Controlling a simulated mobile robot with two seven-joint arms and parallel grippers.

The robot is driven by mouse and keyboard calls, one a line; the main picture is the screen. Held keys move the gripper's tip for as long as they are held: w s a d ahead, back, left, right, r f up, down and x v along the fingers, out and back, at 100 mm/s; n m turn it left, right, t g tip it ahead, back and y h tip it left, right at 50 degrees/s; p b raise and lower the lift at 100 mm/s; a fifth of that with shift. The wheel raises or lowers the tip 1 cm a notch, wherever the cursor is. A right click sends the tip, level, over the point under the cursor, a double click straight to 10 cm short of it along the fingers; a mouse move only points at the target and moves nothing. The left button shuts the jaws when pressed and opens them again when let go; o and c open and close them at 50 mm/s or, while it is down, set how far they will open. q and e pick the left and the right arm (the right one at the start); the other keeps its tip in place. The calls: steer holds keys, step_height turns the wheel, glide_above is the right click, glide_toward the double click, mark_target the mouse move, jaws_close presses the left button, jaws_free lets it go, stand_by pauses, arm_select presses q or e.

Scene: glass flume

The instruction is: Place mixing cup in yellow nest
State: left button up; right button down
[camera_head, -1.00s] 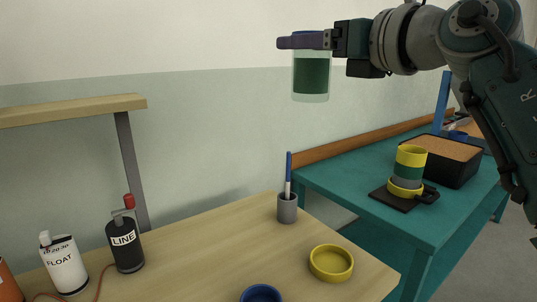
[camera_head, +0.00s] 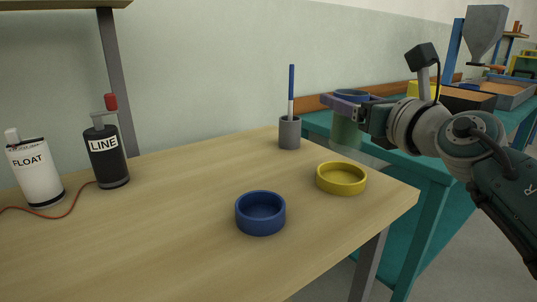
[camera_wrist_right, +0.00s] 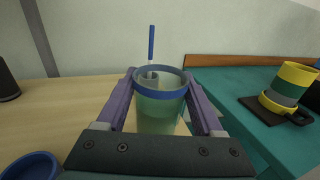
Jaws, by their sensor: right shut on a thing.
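The mixing cup (camera_head: 346,131) is a clear cup with green contents and a blue rim band. My right gripper (camera_head: 350,98) is shut on it near the rim. In the right wrist view the cup (camera_wrist_right: 160,110) stands between the two purple fingers (camera_wrist_right: 160,86), upright. The yellow nest (camera_head: 341,180) is a shallow round dish near the right end of the wooden table, empty. In the head view the cup is higher in the picture than the nest and apart from it. My left gripper is not in view.
A blue nest (camera_head: 260,213) sits left of the yellow one. A grey pen holder (camera_head: 289,133) stands behind. FLOAT (camera_head: 36,172) and LINE (camera_head: 106,154) bottles stand at left. A teal table (camera_head: 430,168) adjoins at right; a yellow-banded cup (camera_wrist_right: 288,88) stands on it.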

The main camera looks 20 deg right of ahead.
mark_target(344, 139)
step_height(344, 139, down, 6)
steer(key=b, duration=0.4)
steer(key=shift+f, duration=0.25)
steer(key=shift+f, duration=0.1)
steer(key=shift+f, duration=0.15)
jaws_free()
